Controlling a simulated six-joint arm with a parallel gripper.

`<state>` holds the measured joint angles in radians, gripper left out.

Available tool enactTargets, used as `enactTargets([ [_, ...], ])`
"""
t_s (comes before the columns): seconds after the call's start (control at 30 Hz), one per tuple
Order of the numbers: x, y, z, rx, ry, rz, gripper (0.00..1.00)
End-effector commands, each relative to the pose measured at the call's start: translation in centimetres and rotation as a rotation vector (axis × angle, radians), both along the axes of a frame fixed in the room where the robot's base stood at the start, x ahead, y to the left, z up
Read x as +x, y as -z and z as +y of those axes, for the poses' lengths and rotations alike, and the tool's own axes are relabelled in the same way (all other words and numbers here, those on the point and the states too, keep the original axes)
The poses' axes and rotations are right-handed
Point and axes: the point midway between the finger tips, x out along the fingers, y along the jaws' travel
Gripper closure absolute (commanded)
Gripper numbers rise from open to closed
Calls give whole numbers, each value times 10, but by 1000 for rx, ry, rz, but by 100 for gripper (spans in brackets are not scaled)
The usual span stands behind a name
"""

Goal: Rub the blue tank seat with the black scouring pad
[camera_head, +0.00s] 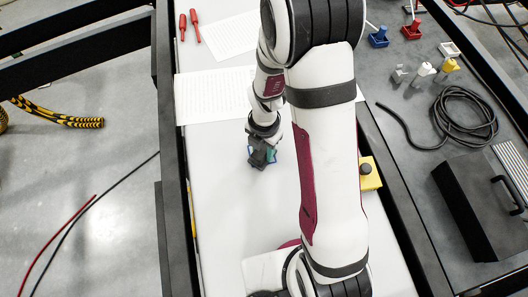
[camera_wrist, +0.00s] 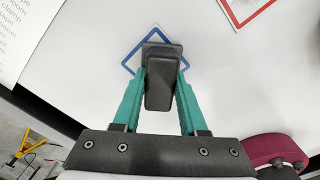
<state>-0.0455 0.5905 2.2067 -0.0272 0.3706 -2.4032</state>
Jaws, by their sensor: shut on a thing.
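My gripper (camera_wrist: 161,73) has teal fingers shut on the dark grip of the black scouring pad (camera_wrist: 162,48). The pad lies over the blue tank seat (camera_wrist: 133,45), a blue square outline on the white surface, set as a diamond in the wrist view. The pad and fingers cover its middle and lower part. Whether the pad touches the surface or hovers just above it, I cannot tell. In the head view my gripper (camera_head: 262,155) is left of my large arm link; only a bit of blue shows by it, and the pad is hard to make out.
A red square outline (camera_wrist: 238,24) lies right of the blue one. A yellow block with a black knob (camera_head: 368,184) is right of my arm. Printed sheets (camera_head: 210,97) lie behind. Dark chassis rails (camera_head: 174,180) flank the white surface. A black cable coil (camera_head: 465,115) and dark box (camera_head: 475,205) lie right.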

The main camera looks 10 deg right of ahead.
Motion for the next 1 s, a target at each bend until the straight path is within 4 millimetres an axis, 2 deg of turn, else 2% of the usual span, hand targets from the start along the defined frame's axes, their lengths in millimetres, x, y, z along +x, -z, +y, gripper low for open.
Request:
enactTargets([
  [0.5, 47, -1, 0, 0, 0, -3, 100],
  [0.57, 46, -3, 0, 0, 0, -1, 100],
  [0.63, 46, -22, 0, 0, -1, -7, 100],
  [1.0, 45, -55, 0, 0, 0, -3, 100],
])
